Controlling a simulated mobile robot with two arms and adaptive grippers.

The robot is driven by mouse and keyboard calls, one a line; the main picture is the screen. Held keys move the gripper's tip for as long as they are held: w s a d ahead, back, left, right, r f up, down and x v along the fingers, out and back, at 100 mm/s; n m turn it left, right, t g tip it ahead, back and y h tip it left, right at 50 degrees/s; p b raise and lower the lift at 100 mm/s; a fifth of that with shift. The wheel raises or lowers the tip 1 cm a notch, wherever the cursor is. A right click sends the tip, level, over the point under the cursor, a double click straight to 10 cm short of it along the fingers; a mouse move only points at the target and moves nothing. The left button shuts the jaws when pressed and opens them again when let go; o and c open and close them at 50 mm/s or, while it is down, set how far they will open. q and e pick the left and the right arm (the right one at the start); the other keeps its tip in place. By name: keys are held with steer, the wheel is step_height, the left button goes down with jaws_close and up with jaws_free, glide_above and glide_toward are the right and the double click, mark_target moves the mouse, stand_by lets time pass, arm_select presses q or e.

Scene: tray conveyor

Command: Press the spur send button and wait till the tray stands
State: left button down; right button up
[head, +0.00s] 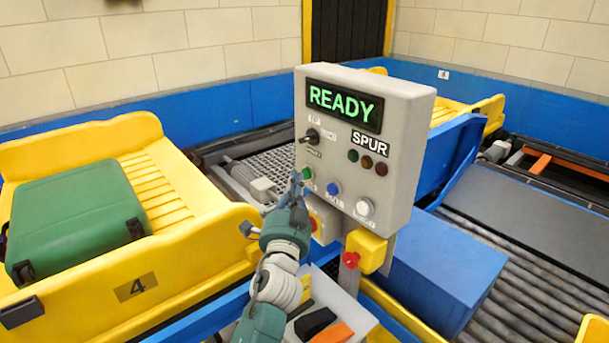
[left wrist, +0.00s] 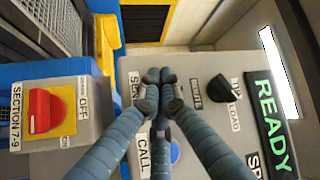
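The grey spur control panel (head: 340,150) shows a lit green READY display (head: 344,106). Its lower row has a green button (head: 308,173), a blue button (head: 333,188) and a white button (head: 365,207). My left gripper (head: 297,180) is at the panel's left edge by the green button. In the left wrist view its fingertips (left wrist: 160,76) are together and empty, over the green button's place and hiding it; touch cannot be told. The blue button shows there beside the CALL label (left wrist: 144,152). A yellow tray numbered 4 (head: 215,240) carries a green suitcase (head: 75,222). My right gripper is out of view.
Below the panel is a red knob on a yellow box (head: 366,250). A red section switch (left wrist: 46,110) is left in the left wrist view. A blue box (head: 435,265) and roller conveyor (head: 520,275) lie right. Another yellow tray (head: 455,108) is behind the panel.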

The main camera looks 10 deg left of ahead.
arm_select(q)
steer(key=shift+w+d, duration=0.3)
steer(key=shift+w, duration=0.1)
stand_by(0.3)
steer(key=shift+s+a, duration=0.55)
steer(key=shift+s, duration=0.2)
